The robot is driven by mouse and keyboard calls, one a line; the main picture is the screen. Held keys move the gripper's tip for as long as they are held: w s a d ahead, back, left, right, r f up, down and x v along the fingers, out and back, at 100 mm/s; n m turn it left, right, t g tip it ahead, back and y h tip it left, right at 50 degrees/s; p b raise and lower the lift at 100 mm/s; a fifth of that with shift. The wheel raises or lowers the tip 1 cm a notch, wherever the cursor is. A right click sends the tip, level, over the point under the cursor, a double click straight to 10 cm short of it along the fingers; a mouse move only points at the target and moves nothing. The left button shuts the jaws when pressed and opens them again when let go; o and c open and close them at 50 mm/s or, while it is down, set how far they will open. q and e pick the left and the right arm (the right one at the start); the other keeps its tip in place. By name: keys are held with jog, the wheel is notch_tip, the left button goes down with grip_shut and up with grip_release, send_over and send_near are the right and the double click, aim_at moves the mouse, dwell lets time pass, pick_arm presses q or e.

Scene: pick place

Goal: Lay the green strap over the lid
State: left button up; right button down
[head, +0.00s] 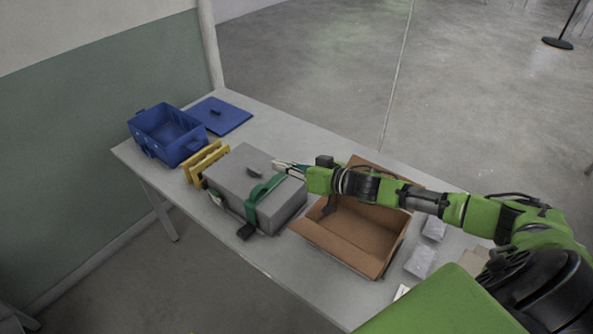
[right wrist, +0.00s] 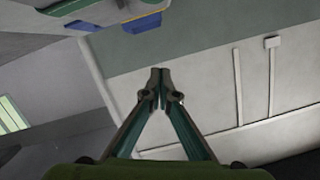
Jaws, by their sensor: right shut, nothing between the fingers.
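A grey case with a flat grey lid (head: 238,172) stands on the table, its lid down and a dark handle on top. The green strap (head: 264,190) runs across the right part of the lid and down the front side. A black end piece (head: 246,231) shows at the case's front foot. My right gripper (head: 276,164) is shut and empty, at the lid's far right edge close to the strap's upper end; I cannot tell whether it touches. The right wrist view shows its closed fingertips (right wrist: 160,76). My left gripper is out of view.
An open brown carton (head: 350,238) stands right of the case, under my right arm. A yellow rack (head: 205,162), a blue crate (head: 168,135) and its blue lid (head: 221,115) are on the left. Clear packets (head: 421,262) lie right of the carton.

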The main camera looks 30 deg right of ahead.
jog(key=shift+a+b+v, duration=0.15)
jog(key=shift+b+v, duration=0.15)
jog(key=shift+v, duration=1.05)
jog(key=shift+a+b+v, duration=0.1)
jog(key=shift+b+v, duration=0.2)
jog(key=shift+v, duration=1.1)
jog(key=shift+s+r, duration=0.1)
